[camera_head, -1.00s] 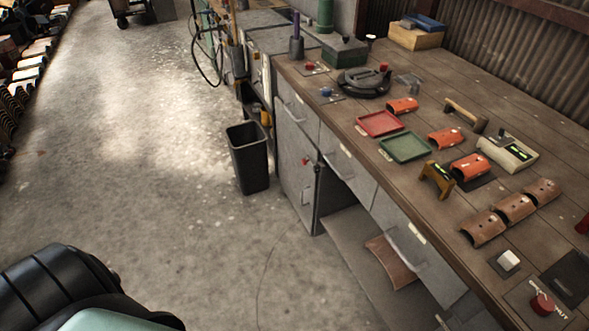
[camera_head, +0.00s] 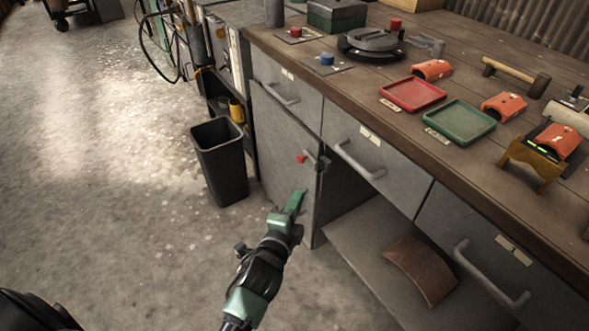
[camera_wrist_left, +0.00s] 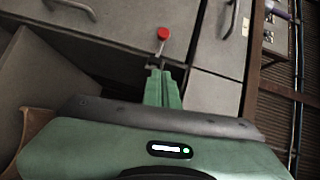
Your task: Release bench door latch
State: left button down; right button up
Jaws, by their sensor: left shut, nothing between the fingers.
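The bench door (camera_head: 281,163) is a grey panel under the drawers, and it looks closed. Its latch, a red knob (camera_head: 302,158) on a small metal lever, sits near the door's right edge. In the left wrist view the red knob (camera_wrist_left: 163,33) is just beyond my fingertips. My left gripper (camera_head: 299,197) is green, shut and empty. It is in front of the door, a little below the latch, and seems apart from it. In the left wrist view my left gripper (camera_wrist_left: 161,75) points at the latch. My right gripper is not in view.
A black bin (camera_head: 220,160) stands left of the door. Right of it is an open shelf (camera_head: 350,240) with a curved brown piece (camera_head: 420,270). Drawer handles (camera_head: 358,162) stick out above. The bench top (camera_head: 375,130) carries trays and orange parts. The floor at left is clear.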

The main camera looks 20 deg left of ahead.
pick_arm(q)
jog(key=shift+d+r, duration=0.1)
jog(key=shift+d, duration=0.05)
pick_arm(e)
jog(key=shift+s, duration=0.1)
pick_arm(q)
jog(key=b, duration=0.2)
send_near(307, 157)
jog(key=d, duration=0.3)
jog(key=shift+w+a+f, duration=0.15)
jog(key=shift+w+a, duration=0.6)
jog(key=shift+w, duration=0.3)
jog(key=shift+w+a+f, duration=0.15)
jog(key=shift+w+a, duration=0.55)
jog(key=shift+w, duration=0.35)
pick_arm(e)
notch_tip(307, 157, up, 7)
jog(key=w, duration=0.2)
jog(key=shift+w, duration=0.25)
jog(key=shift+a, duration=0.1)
